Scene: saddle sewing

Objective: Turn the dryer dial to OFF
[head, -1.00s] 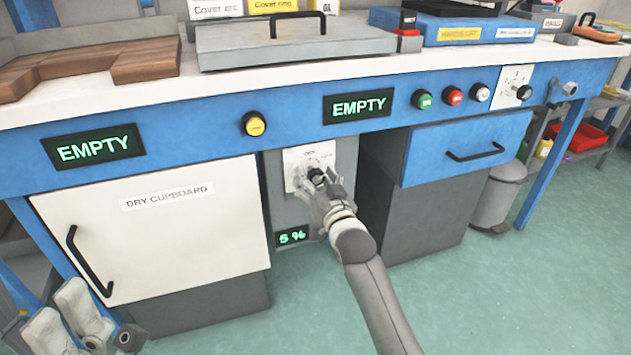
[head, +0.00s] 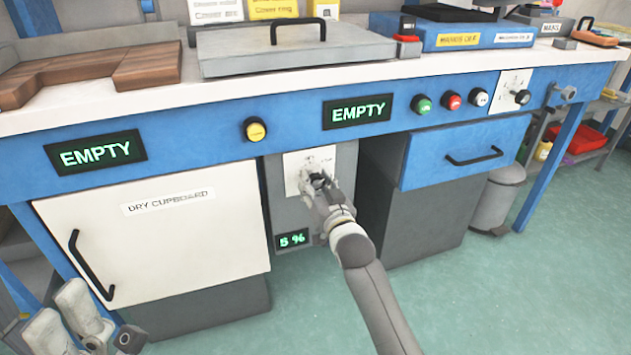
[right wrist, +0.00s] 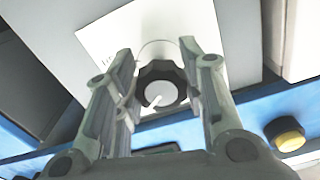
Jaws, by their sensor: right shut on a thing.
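The dryer dial (right wrist: 160,88) is a dark round knob with a pale face and a pointer line, on a white plate (head: 293,163) below the bench's blue front. In the head view my right gripper (head: 320,183) is at the dial and hides most of it. In the right wrist view the gripper's two fingers (right wrist: 160,85) stand on both sides of the knob, shut on it. The plate's markings are too small or covered to read. A display reading 5 % (head: 293,240) is below the plate.
The white dry cupboard door (head: 150,255) with a black handle is left of the dial. A blue drawer (head: 465,150) is to the right. A yellow button (head: 255,130) and EMPTY displays (head: 357,111) are above. A grey bin (head: 498,200) stands further right.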

